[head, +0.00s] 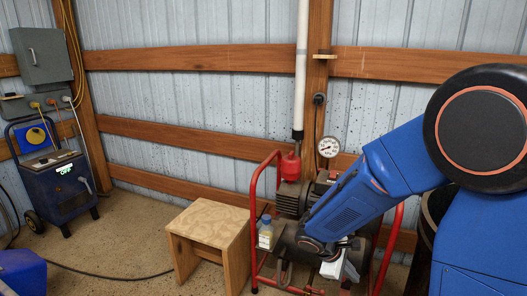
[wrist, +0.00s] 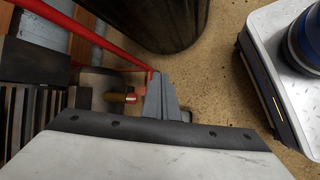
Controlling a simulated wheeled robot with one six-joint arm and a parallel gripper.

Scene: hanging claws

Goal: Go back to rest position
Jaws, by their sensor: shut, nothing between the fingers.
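My blue arm comes in from the right in the head view and reaches down and left over the red-framed machine (head: 292,195). My gripper (head: 345,270) is at the arm's low end, in front of the machine, and is partly hidden there by the wrist. In the wrist view my gripper (wrist: 167,98) shows as grey fingers closed together, with nothing held between them. A red tube of the frame (wrist: 95,32) and a brass-coloured fitting (wrist: 122,97) lie close to the fingers in that view. I cannot tell whether they touch.
A dark round container (wrist: 150,18) is near the gripper. A blue wheeled unit (head: 55,185) stands at the far left. The floor between it and the stool is mostly open.

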